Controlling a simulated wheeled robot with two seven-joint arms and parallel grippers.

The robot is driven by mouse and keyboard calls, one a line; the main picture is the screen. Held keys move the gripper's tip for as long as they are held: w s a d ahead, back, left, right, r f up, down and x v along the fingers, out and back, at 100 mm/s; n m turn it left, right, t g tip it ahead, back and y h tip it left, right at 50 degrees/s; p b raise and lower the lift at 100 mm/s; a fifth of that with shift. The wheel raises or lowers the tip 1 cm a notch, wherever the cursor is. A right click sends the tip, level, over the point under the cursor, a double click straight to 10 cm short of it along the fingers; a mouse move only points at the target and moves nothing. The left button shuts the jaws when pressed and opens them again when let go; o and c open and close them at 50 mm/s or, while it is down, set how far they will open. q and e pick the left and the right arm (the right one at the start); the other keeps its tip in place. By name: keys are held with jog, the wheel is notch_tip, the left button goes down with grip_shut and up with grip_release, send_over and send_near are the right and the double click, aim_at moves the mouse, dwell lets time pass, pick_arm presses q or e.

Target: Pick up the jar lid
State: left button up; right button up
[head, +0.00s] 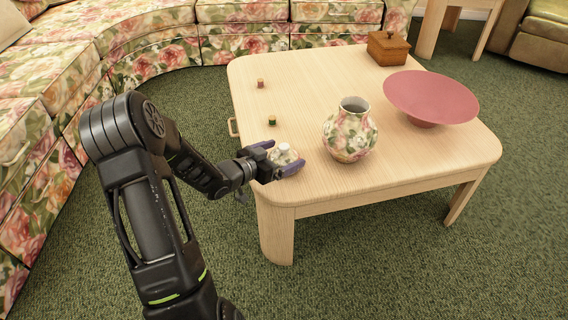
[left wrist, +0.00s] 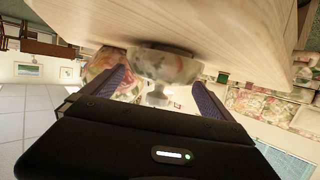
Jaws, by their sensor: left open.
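The jar lid (head: 286,159) is a small floral-patterned piece with a pale knob, lying on the near left corner of the wooden table (head: 320,85). The open-mouthed floral jar (head: 350,137) stands upright to its right. My left gripper (head: 287,153) is open, with its purple fingers on either side of the lid. In the left wrist view the table is at the top, and the lid (left wrist: 166,66) shows between the two fingers (left wrist: 159,84), knob pointing down in the picture. I cannot tell whether the fingers touch it. My right gripper is not in view.
Two small spools (head: 260,83) (head: 272,121) stand along the table's left side. A wide pink bowl (head: 430,92) and a lidded wooden box (head: 388,48) are farther right and back. A floral sofa (head: 140,50) curves around the left and back. The table's middle is clear.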

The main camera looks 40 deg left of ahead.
aim_at(284, 145)
pick_arm(q)
jog(key=shift+w+f, duration=0.15)
jog(key=shift+w, duration=0.35)
jog(key=shift+c, duration=0.5)
jog(key=c, duration=1.6)
notch_tip(284, 145, up, 10)
jog(key=p, duration=0.5)
